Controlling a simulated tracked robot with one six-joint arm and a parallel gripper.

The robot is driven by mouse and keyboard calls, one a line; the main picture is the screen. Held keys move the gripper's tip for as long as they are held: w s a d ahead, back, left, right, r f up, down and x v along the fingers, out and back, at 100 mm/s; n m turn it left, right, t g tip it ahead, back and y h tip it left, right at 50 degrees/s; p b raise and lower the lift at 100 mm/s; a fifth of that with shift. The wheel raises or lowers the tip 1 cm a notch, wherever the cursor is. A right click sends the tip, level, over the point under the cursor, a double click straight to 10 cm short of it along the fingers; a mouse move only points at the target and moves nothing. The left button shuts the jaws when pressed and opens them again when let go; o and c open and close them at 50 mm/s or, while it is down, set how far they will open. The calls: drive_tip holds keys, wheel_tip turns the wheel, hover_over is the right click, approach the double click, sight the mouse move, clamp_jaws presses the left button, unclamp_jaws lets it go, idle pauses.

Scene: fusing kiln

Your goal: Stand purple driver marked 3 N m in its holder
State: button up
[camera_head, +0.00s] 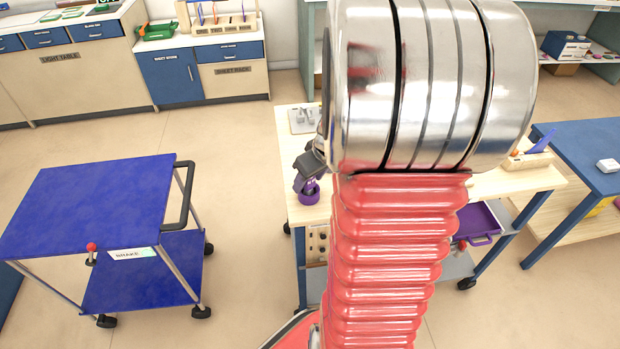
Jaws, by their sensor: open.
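My gripper (307,167) is the small dark part at the left edge of my arm, above the left side of the pale wooden bench top. It is open, though its fingers are small and hard to make out. A purple round piece (309,193) is right at or just below the gripper; I cannot tell whether they touch, or whether this is the purple driver. No 3 N m marking is readable. A pale wooden block (527,160) with a blue upright piece (542,140) is on the bench's right end. My arm hides the middle of the bench.
The bench (300,214) has a grey lower shelf with a purple tray (482,222). A blue cart (90,205) stands at left with open floor between. A blue table (590,150) is at right. Cabinets (180,75) line the back.

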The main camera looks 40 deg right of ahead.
drive_tip(key=shift+r, duration=0.1)
drive_tip(key=v, duration=1.3)
drive_tip(key=shift+s+r, duration=0.15)
drive_tip(key=shift+r, duration=0.1)
idle(0.7)
drive_tip(key=s+a+r, duration=0.2)
drive_tip(key=a, duration=1.1)
drive_tip(key=s+a+r+t, duration=0.1)
drive_tip(key=s+a+r, duration=0.1)
drive_tip(key=a, duration=1.1)
drive_tip(key=shift+s+a+n, duration=0.3)
drive_tip(key=shift+a+n, duration=0.1)
